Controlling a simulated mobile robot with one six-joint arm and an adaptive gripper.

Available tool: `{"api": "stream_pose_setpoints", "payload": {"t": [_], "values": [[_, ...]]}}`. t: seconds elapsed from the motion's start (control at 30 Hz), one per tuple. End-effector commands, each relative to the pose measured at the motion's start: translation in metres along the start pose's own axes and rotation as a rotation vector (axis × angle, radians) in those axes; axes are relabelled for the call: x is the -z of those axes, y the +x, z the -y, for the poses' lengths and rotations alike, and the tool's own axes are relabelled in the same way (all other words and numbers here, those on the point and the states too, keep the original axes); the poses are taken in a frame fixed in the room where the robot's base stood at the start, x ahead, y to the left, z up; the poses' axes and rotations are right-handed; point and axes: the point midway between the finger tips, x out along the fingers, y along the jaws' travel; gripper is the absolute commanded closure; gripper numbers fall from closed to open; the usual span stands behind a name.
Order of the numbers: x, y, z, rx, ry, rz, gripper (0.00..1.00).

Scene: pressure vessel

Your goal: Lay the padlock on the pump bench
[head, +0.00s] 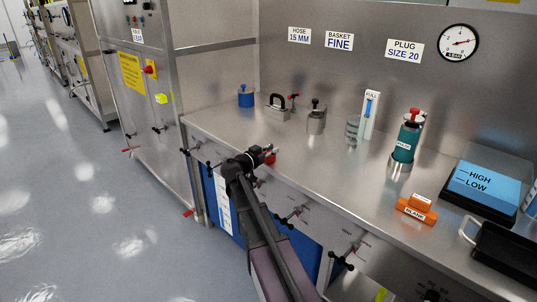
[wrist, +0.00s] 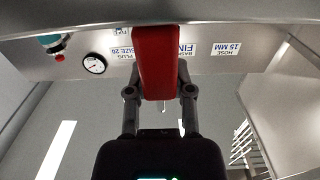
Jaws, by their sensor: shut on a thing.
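The red padlock (wrist: 157,60) is held between the two fingers of my gripper (wrist: 160,92) in the wrist view. Its red body fills the space between the fingertips, and its shackle cannot be made out clearly. In the head view my gripper (head: 264,154) is at the front edge of the steel pump bench (head: 325,170), with a little red of the padlock (head: 271,158) showing beside it. I cannot tell how far the padlock is from the bench top. The bench top just behind the gripper is bare.
Along the back stand a blue weight (head: 246,98), a grey block with a handle (head: 278,108), a steel canister (head: 316,120) and a green bottle (head: 405,143). An orange block (head: 417,209), a blue-topped box (head: 484,184) and a black tray (head: 505,250) are at the right. Valve handles stick out in front.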

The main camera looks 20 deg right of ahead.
Motion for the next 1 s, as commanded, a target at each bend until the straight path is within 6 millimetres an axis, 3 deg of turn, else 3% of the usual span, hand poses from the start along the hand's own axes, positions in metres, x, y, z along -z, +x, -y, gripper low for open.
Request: {"api": "stream_pose_setpoints", "payload": {"t": [0.43,0.47,0.57,1.0], "values": [[-0.0038,0.0002,-0.0001,0.0,0.0,0.0,1.0],[-0.003,0.0002,-0.0001,0.0,0.0,0.0,0.64],[-0.0025,0.0002,-0.0002,0.0,0.0,0.0,0.36],[-0.0017,0.0002,-0.0001,0.0,0.0,0.0,0.36]]}}
